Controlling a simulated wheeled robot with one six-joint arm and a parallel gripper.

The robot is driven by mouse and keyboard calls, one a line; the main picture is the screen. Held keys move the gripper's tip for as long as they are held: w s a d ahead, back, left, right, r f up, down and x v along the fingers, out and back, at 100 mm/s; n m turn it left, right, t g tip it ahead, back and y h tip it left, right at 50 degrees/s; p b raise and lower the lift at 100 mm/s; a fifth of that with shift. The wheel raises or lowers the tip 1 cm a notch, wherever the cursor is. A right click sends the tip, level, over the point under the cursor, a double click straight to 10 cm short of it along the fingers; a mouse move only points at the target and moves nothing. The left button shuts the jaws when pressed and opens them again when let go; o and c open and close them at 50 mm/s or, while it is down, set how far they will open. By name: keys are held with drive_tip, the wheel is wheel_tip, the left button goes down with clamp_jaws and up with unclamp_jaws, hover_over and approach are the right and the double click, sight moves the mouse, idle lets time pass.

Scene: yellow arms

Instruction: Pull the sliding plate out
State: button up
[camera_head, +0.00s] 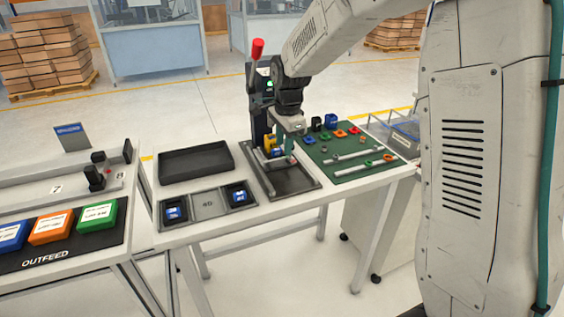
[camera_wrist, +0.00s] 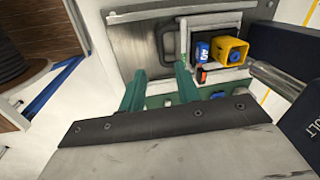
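The sliding plate (camera_head: 262,160) is a light grey slide in a dark base tray under a black press with a red-knobbed lever. In the wrist view the grey plate (camera_wrist: 145,30) shows a dark, bar-like handle (camera_wrist: 165,42). A blue block (camera_wrist: 203,50) and a yellow hollow piece (camera_wrist: 232,51) sit beside it. My gripper (camera_head: 283,148) points down over the plate area, in front of the press. In the wrist view my gripper (camera_wrist: 161,72) has its two green fingers apart, with nothing held between them. The handle lies just beyond the fingertips; contact cannot be told.
The red-knobbed press lever (camera_head: 257,50) rises close to my arm. A green mat (camera_head: 345,168) with small parts and rods lies to the right. A black tray (camera_head: 196,160) and a row of blue-part bins (camera_head: 208,205) lie left. The tray's front (camera_head: 292,183) is clear.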

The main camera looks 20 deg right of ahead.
sight(282, 168)
drive_tip(key=shift+m, duration=0.6)
drive_tip(key=f, duration=0.2)
drive_tip(key=w+f, duration=0.1)
drive_tip(key=f, duration=0.4)
drive_tip(key=shift+w+f, duration=0.25)
drive_tip(key=shift+f, duration=0.1)
drive_tip(key=shift+a, duration=0.1)
clamp_jaws()
